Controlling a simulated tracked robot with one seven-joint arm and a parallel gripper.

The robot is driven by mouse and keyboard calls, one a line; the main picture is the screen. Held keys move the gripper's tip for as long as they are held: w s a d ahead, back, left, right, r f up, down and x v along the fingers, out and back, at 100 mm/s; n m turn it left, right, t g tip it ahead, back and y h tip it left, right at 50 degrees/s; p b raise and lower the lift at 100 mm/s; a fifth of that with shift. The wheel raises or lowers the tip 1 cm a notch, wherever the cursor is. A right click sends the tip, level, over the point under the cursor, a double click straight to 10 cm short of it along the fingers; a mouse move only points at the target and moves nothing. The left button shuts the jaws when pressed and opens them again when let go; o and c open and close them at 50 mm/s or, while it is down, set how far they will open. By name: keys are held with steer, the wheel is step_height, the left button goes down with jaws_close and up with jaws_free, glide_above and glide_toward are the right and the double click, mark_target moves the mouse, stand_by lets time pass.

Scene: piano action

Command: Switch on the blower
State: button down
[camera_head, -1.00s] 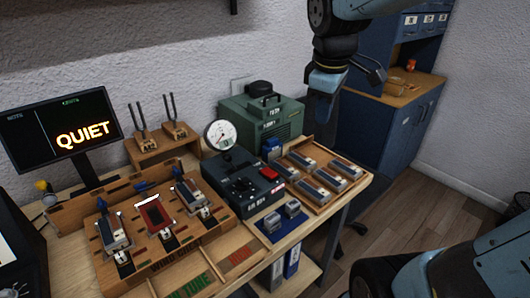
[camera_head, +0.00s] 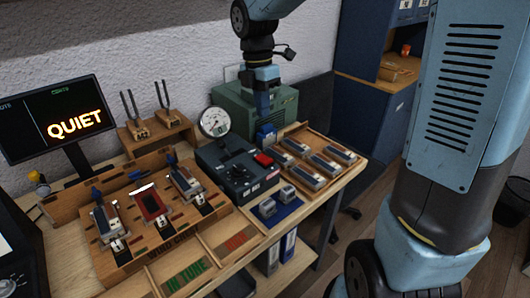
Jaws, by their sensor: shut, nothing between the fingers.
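A green box (camera_head: 232,109) stands at the back of the bench against the wall and looks like the blower; its lettering is too small to read. A small blue block (camera_head: 265,134) shows at its front. In front is a dark control box (camera_head: 236,176) with a knob, a round white gauge (camera_head: 214,122) and a red switch (camera_head: 263,159) at its right corner. I cannot tell the switch's position. My gripper (camera_head: 263,114) points down, shut and empty, in front of the green box and just above the blue block as seen here. It hides part of the green box.
A wooden tray (camera_head: 343,154) with several grey blocks lies to the right. Two tuning forks (camera_head: 150,128) stand at the back left. A screen (camera_head: 56,120) reads QUIET. A wooden rack (camera_head: 78,211) holds reed-like parts in front. My arm blocks the right side.

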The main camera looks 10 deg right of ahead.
mark_target(267, 161)
steer(key=f, duration=0.4)
steer(key=s+f, duration=0.1)
steer(key=f, duration=0.4)
steer(key=d+f, duration=0.1)
steer(key=f, duration=0.4)
steer(key=shift+s, duration=0.25)
steer(key=shift+f, duration=0.1)
steer(key=shift+w, duration=0.1)
steer(key=shift+w+a+r, duration=0.25)
steer(key=shift+w+a, duration=0.15)
steer(key=shift+w, duration=0.1)
stand_by(0.4)
steer(key=shift+r, duration=0.55)
step_height(267, 161, up, 13)
steer(key=s+d, duration=0.1)
steer(key=shift+s, duration=0.2)
